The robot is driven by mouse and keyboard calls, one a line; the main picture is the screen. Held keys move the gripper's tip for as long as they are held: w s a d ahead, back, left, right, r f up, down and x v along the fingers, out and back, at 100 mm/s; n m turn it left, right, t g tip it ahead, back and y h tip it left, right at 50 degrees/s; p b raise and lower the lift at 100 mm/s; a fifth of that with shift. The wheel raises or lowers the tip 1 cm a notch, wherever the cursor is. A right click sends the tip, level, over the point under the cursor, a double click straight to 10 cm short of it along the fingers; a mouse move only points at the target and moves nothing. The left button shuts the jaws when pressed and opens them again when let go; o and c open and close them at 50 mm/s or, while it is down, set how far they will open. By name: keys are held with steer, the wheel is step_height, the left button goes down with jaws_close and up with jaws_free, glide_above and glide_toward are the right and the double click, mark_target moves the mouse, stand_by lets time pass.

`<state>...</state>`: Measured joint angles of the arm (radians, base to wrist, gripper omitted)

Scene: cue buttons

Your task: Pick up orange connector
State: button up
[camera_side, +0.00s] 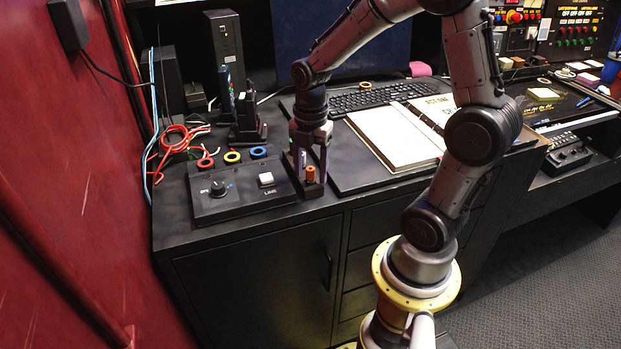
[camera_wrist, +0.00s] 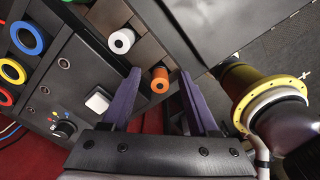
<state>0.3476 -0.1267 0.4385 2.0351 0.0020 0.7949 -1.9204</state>
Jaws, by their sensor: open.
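The orange connector (camera_side: 310,174) stands upright on a dark holder at the right end of the button box, near the desk's front edge. It also shows in the wrist view (camera_wrist: 160,79), between the two fingers and a little beyond their tips. My gripper (camera_side: 308,165) is over the connector with its fingers pointing down. In the wrist view my gripper (camera_wrist: 160,78) is open, with a finger on each side of the connector and gaps to both. I cannot tell how far down the fingers reach along it.
A white connector (camera_wrist: 121,40) stands close to the orange one. The button box (camera_side: 240,190) with a knob and white button (camera_side: 266,180) is on the left. Colored rings (camera_side: 232,156) lie behind it. An open notebook (camera_side: 395,138) is on the right.

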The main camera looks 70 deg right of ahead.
mark_target(310, 168)
jaws_close()
steer(key=shift+r, duration=0.1)
steer(key=shift+r, duration=0.4)
step_height(310, 168, up, 2)
steer(key=shift+r, duration=0.1)
steer(key=s+a+r, duration=0.2)
steer(key=s+r, duration=0.3)
steer(key=s, duration=0.1)
steer(key=s+a+r, duration=0.2)
steer(key=s+r, duration=0.3)
steer(key=s, duration=0.2)
steer(key=shift+a, duration=0.4)
steer(key=shift+s, duration=0.1)
